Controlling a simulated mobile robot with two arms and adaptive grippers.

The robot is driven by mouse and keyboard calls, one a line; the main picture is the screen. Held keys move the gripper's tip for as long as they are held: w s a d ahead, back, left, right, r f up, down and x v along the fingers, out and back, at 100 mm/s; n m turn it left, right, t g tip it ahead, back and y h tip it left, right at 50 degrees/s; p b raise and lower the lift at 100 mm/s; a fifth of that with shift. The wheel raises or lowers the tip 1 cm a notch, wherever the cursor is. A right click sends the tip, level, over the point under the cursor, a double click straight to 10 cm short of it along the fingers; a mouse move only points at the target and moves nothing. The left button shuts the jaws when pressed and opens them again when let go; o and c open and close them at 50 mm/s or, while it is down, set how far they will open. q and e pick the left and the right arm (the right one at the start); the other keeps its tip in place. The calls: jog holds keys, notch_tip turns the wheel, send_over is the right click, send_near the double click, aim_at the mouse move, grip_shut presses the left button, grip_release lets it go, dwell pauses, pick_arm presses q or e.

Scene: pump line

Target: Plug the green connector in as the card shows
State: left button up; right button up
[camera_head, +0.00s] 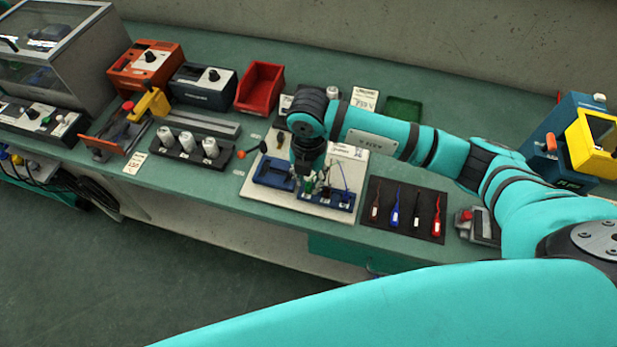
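My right arm comes in from the right, and its gripper (310,178) points down over the pale board (258,193). A small green piece (308,187), perhaps the green connector, shows just under the gripper at the dark blue socket block (340,203). I cannot tell whether it is held or seated. Thin upright leads, one blue, stand at the block. The fingertips are too small and dark to read. A white card with dark marks (364,99) lies behind the board; its content is not legible. My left gripper is out of view.
A blue tray (272,172) sits on the board's left. A dark mat (376,225) with several coloured tools lies to the right. A red bin (259,87) and a green tray (403,110) stand behind. White-capped parts (187,141) stand left. The bench's front edge is near.

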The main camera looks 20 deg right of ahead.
jog(key=shift+r+p, duration=0.7)
jog(key=shift+r, duration=0.45)
jog(key=o, duration=0.6)
jog(key=shift+c, duration=0.2)
jog(key=shift+r, duration=0.1)
jog(key=shift+r+p, duration=1)
jog(key=shift+r, duration=0.45)
